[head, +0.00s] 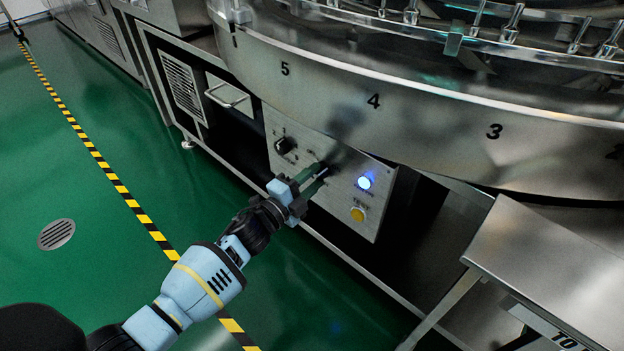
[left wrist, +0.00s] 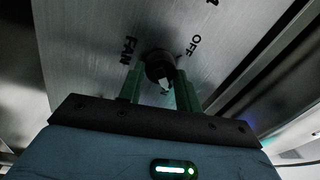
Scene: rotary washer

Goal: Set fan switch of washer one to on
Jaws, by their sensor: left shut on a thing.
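The washer's steel control panel (head: 337,206) sits low under the round rim. The fan switch, a dark round knob (left wrist: 159,66), shows in the left wrist view beside the printed words FAN and OFF. My left gripper (head: 317,172) reaches the panel from the lower left in the head view. Its green fingers, also in the left wrist view (left wrist: 160,84), are shut on the knob, one on each side. In the head view the fingers and shadow hide the knob. My right gripper is not in view.
Another black knob (head: 285,145) is at the panel's upper left. A lit blue button (head: 365,183) and a yellow button (head: 358,214) are to the right. A steel table (head: 545,260) stands at the right. The green floor (head: 60,170) at left is clear.

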